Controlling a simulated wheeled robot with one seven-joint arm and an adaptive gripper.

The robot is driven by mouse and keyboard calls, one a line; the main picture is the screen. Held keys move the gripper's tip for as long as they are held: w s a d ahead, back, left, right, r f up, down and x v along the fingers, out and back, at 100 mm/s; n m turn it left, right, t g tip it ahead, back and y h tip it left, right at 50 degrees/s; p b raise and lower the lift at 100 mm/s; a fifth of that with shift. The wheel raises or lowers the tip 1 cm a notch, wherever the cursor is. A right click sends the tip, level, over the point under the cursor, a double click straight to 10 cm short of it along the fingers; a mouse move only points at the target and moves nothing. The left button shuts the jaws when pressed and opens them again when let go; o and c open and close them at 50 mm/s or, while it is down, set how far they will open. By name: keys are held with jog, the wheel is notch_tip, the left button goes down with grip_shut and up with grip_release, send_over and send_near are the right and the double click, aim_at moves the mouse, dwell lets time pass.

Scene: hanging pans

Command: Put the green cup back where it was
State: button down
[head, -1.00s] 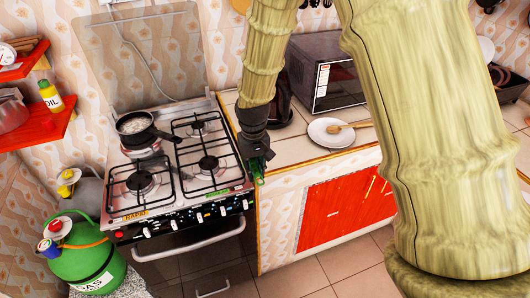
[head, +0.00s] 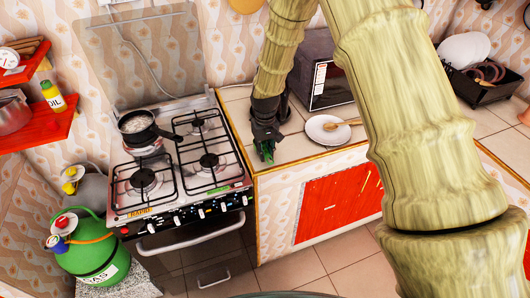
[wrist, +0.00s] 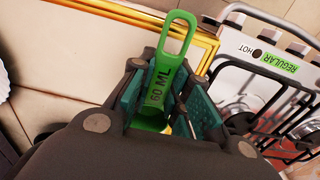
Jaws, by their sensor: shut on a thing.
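The green cup is a small measuring cup marked "60 ML" (wrist: 165,85), with a looped handle. In the wrist view it sits between the two fingers of my gripper (wrist: 160,105), with the handle pointing up in the picture. Its bowl is mostly hidden by the gripper. In the head view only a bit of green (head: 267,152) shows at the tip of my gripper (head: 266,140). My gripper is shut on the cup and is seen over the counter's front left corner, right of the stove. I cannot tell its height above the counter.
The stove (head: 170,165) with a pan (head: 138,127) stands left of the gripper. A white plate (head: 328,129) with a wooden spoon lies on the counter to the right. A dark object and a microwave (head: 330,80) stand behind. A dish rack (head: 485,85) is far right.

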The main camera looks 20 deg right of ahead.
aim_at(265, 151)
jog(key=shift+f, duration=0.8)
jog(key=shift+f, duration=0.2)
jog(key=c, duration=1.3)
grip_release()
jog(key=shift+c, duration=0.2)
jog(key=shift+r, duration=0.1)
notch_tip(265, 151, up, 12)
jog(key=b, duration=0.3)
jog(key=shift+b, duration=0.35)
jog(key=shift+r, duration=0.1)
